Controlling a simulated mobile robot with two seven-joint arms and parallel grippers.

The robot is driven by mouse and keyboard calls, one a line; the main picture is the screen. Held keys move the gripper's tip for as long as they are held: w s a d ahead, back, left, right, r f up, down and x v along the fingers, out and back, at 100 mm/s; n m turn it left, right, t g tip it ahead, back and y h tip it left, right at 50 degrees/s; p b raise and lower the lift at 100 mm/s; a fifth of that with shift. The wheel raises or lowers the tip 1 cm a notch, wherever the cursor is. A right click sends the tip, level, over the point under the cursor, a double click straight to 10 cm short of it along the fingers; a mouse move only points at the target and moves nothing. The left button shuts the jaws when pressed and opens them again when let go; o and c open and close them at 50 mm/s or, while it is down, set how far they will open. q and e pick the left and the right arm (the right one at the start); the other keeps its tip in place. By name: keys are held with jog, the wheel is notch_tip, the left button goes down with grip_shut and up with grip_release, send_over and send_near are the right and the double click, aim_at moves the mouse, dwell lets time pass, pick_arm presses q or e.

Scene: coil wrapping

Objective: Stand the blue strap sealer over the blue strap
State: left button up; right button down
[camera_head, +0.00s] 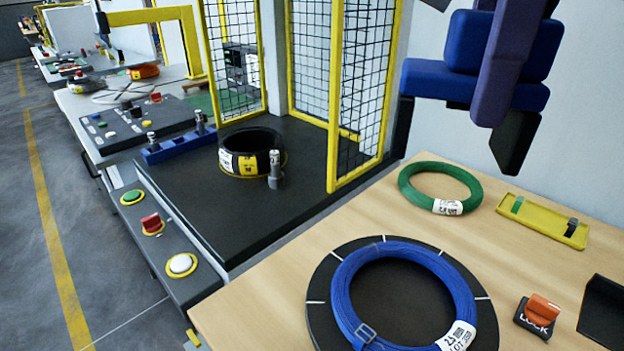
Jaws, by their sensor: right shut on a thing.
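The blue strap sealer (425,82) is in the upper right, a blue bar with a thicker blue block above and black legs at both ends. It hangs in the air above the table, apart from the coil. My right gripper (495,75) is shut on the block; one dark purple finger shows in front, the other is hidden. A blue coil (345,284) lies flat on a black round plate (320,280) with white marks. The blue strap (365,334) seems to be the band with a buckle-like frame at the coil's front left. My left gripper is not in view.
On the wooden table (262,308) are a green coil (413,190), a yellow tray (541,224), an orange-and-black labelled block (538,314) and a black box (603,312). A yellow-framed mesh guard (362,85) and black machine bed (300,215) stand to the left.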

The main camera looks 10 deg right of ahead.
aim_at(425, 67)
jog(key=n, duration=0.1)
jog(key=a+f+n+b, duration=0.1)
jog(key=n, duration=0.3)
jog(key=shift+w+a+f, duration=0.2)
jog(key=shift+a+f, duration=0.05)
jog(key=shift+a, duration=0.1)
jog(key=n, duration=0.1)
jog(key=n+b, duration=0.1)
jog(key=a+n, duration=0.1)
jog(key=n, duration=0.1)
jog(key=shift+w+f, duration=0.1)
jog(key=shift+f, duration=0.25)
jog(key=n, duration=0.1)
jog(key=n+b, duration=0.1)
jog(key=n, duration=0.1)
jog(key=shift+w+a+f, duration=0.1)
jog(key=shift+a+f, duration=0.2)
jog(key=shift+a, duration=0.1)
notch_tip(425, 67, down, 20)
jog(key=shift+r+b, duration=0.25)
jog(key=shift+b, duration=0.6)
jog(key=shift+f, duration=0.15)
jog(key=shift+f, duration=0.25)
jog(key=shift+f, duration=0.35)
